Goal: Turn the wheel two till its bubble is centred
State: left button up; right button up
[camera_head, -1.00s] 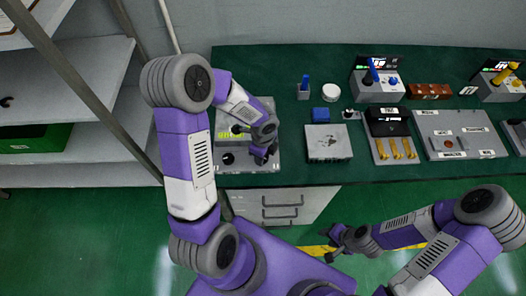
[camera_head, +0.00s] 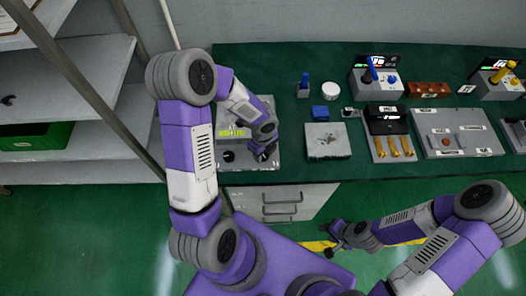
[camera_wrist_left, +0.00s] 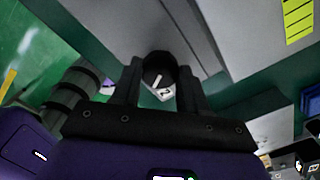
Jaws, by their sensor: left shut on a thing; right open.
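My left gripper (camera_head: 263,153) is over the right part of a grey plate unit (camera_head: 262,170) at the left end of the bench. In the left wrist view its two fingers (camera_wrist_left: 159,85) are shut on a dark round wheel (camera_wrist_left: 158,66) with a pale pointer mark and a small white label below it. A yellow-green bubble vial strip (camera_head: 231,133) lies on the unit beside my arm; it also shows in the left wrist view (camera_wrist_left: 299,20). The bubble is too small to read. A black round knob (camera_head: 228,156) sits at the unit's left. My right gripper (camera_head: 333,251) is open and empty, away from the bench.
Farther right are a panel with yellow levers (camera_head: 392,147) and joystick boxes (camera_head: 378,87). Shelves (camera_head: 70,100) stand at left.

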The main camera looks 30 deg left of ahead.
pick_arm(q)
jog(key=o, duration=1.1)
jog(key=shift+c, duration=0.2)
jog(key=shift+r, duration=0.1)
notch_tip(320, 180, up, 7)
jog(key=shift+r+p, duration=0.2)
jog(key=shift+p, duration=0.8)
